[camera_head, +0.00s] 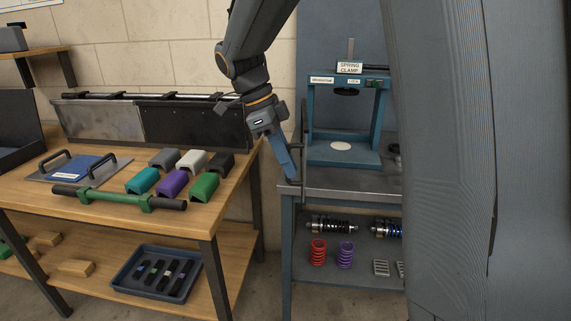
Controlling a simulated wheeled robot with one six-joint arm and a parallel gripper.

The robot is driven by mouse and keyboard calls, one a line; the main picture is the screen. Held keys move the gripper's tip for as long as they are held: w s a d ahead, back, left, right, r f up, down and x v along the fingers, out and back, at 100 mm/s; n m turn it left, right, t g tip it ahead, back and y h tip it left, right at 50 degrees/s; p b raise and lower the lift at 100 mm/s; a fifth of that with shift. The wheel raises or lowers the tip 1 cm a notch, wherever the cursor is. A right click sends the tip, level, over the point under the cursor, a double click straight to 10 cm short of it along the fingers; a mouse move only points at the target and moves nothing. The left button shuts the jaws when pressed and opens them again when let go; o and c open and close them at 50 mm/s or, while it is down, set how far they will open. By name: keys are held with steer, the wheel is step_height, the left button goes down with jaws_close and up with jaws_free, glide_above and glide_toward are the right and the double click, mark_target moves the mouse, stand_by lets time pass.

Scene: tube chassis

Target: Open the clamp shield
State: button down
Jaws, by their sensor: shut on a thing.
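The spring clamp (377,115) is a blue press frame with a "SPRING CLAMP" sign on top. It stands on a grey-topped blue bench, with a pale disc on its base. The clamp shield (304,130) shows as a thin dark upright at the clamp's left side, seen nearly edge-on. My gripper (292,177) points down at the shield's lower left edge and is shut on it. The exact grip point is too small to make out. The right part of the clamp bench is hidden by a large grey body in front.
A wooden table (223,207) on the left holds coloured blocks, a green-and-black bar (118,199) and a plate with handles (79,168). Under the clamp, a shelf (355,270) carries shock absorbers and red and purple springs. A floor gap separates table and bench.

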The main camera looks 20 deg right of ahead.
steer(key=shift+a, duration=0.15)
steer(key=c, duration=1.8)
jaws_free()
steer(key=shift+c, duration=0.2)
steer(key=v, duration=0.7)
steer(key=shift+a+r, duration=0.15)
steer(key=shift+r, duration=0.15)
steer(key=shift+w, duration=0.1)
